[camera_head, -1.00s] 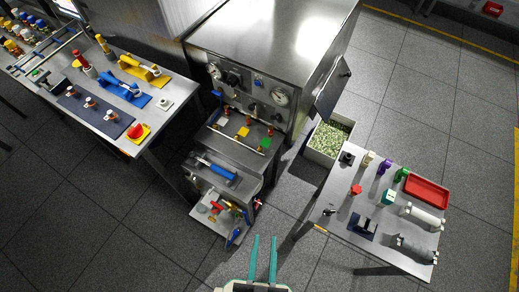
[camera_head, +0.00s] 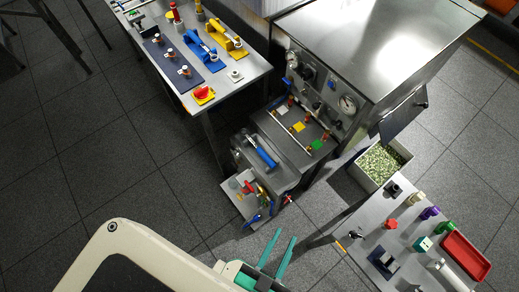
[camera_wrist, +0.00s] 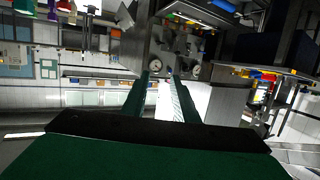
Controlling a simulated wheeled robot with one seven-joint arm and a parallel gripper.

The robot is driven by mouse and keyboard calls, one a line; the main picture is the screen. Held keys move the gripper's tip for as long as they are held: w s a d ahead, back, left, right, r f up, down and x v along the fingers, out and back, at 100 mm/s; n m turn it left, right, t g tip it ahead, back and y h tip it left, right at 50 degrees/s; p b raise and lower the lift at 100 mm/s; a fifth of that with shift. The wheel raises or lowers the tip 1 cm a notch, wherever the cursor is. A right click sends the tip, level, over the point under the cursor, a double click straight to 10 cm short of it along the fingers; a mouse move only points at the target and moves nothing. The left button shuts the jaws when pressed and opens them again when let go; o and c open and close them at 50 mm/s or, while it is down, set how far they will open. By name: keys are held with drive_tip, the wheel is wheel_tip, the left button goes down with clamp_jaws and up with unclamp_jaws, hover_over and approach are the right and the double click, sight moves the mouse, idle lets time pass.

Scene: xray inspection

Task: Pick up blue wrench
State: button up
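A low tray (camera_head: 233,189) at the front foot of the metal machine holds a small cluster of red, yellow and blue tools. A blue piece (camera_head: 253,219) at the tray's front edge looks like the blue wrench, though it is too small to be sure. A blue-handled part (camera_head: 265,157) lies on the step above the tray. My gripper (camera_head: 287,236) has two teal fingers, apart and empty, to the right of the tray and clear of it in the picture. In the wrist view my gripper (camera_wrist: 163,78) also shows spread fingers with nothing between them.
The metal machine (camera_head: 365,45) with gauges stands behind the tray. A table (camera_head: 240,88) with valves and a red button is at upper left. Another table (camera_head: 352,228) with coloured parts is at right, near a bin (camera_head: 405,152) of green pellets. Floor at left is open.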

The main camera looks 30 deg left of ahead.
idle(0.3)
drive_tip(key=shift+o, duration=2.1)
drive_tip(key=shift+w+f, duration=0.15)
drive_tip(key=shift+f, duration=0.05)
drive_tip(key=n+g+y, duration=0.3)
drive_tip(key=n+g, duration=0.9)
drive_tip(key=n, duration=0.2)
approach(263, 153)
drive_tip(key=shift+x, duration=4.45)
